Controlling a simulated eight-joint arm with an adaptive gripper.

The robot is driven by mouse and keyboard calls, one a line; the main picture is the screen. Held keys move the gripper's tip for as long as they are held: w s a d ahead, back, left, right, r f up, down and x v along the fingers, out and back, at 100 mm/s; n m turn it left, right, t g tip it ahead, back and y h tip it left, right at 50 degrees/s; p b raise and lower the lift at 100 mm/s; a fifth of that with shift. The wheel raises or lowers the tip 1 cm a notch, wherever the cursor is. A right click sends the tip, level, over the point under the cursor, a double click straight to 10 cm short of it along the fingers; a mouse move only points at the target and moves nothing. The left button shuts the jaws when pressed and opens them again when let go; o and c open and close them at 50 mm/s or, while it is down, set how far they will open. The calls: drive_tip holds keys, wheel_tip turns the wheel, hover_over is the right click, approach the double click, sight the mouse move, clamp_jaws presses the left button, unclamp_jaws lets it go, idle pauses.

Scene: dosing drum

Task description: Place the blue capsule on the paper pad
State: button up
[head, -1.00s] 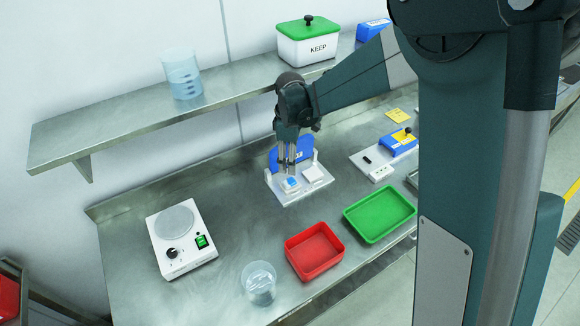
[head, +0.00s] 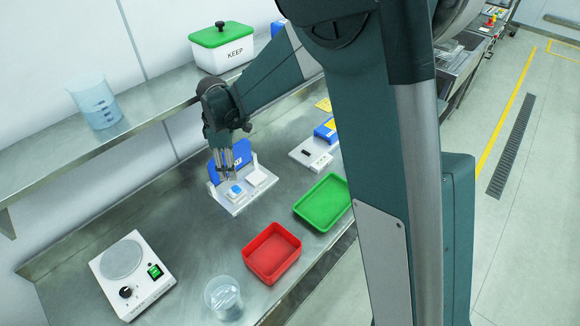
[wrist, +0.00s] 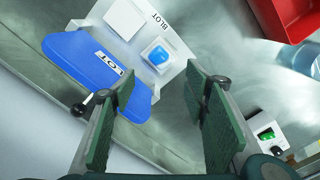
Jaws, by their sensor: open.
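The blue capsule (head: 236,189) lies on a white square pad on the left part of a white stand (head: 232,208). In the wrist view, the capsule (wrist: 158,57) rests within that pad (wrist: 172,47), and the stand is marked BLOT. A second white square (head: 257,178) beside it is bare. A blue lettered panel (wrist: 85,70) stands along the stand's back edge. My gripper (head: 231,176) hangs just over the stand, close to the capsule. In the wrist view its green-padded fingers (wrist: 162,95) are wide apart with nothing between them, and the capsule is beyond their tips.
A red tray (head: 272,274) and green tray (head: 299,209) lie in front of the stand. A clear beaker (head: 222,298) and a white hotplate or scale (head: 164,278) are at the front left. A shelf (head: 130,133) above holds another beaker (head: 95,101) and the KEEP box (head: 222,55).

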drive_tip(key=s+d+r+m+t, duration=0.2)
drive_tip(key=s+d+r+m, duration=0.25)
drive_tip(key=d+r, duration=0.6)
drive_tip(key=s+d+r+m+t, duration=0.1)
drive_tip(key=s+d+r+m, duration=0.45)
drive_tip(key=d, duration=0.75)
drive_tip(key=s+d+r+m+t, duration=0.3)
drive_tip(key=s+d+m, duration=0.5)
drive_tip(key=s+d, duration=0.8)
drive_tip(key=shift+s+d+t, duration=0.15)
drive_tip(key=shift+s+t, duration=0.45)
drive_tip(key=shift+s, duration=0.3)
